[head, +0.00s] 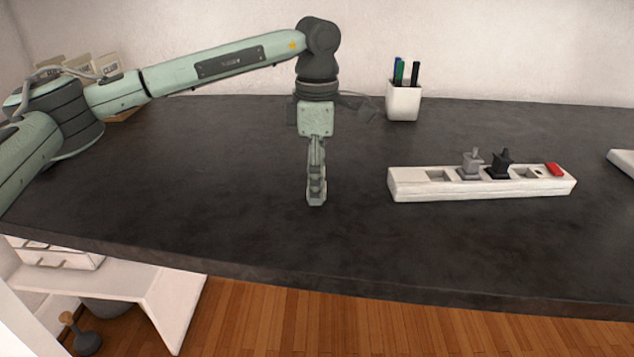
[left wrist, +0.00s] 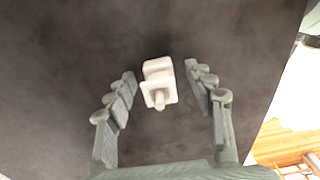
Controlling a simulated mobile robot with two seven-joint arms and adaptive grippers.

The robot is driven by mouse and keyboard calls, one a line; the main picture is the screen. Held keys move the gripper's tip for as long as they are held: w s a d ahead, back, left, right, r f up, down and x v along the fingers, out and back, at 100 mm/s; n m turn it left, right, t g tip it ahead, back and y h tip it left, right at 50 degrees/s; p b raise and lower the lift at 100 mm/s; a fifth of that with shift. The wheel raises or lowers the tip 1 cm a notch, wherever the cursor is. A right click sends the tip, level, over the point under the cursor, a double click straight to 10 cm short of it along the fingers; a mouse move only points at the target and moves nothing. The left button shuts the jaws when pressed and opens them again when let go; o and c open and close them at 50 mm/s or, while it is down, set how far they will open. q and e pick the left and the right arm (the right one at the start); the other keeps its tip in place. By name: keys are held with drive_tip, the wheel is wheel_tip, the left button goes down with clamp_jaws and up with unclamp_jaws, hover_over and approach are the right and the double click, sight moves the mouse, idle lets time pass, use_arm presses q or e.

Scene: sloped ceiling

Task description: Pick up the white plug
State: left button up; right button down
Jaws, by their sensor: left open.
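The white plug (left wrist: 158,80) lies on the dark desk in the left wrist view, with its prong side toward the camera. It sits between the tips of my left gripper (left wrist: 160,76), with a gap showing on both sides. In the head view my left gripper (head: 316,198) points straight down over the desk, left of the power strip. The plug cannot be made out in the head view; the fingers seem to hide it. My left gripper is open and empty. My right gripper is not in view.
A white power strip (head: 420,188) stands to the right, holding a grey plug (head: 471,168) and a black plug (head: 500,166), with a red switch (head: 554,169). A white pen cup (head: 404,102) stands at the back. The desk (head: 220,190) is clear around my left gripper.

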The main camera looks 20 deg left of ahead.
use_arm(q)
clamp_jaws()
drive_tip(key=shift+r, duration=0.2)
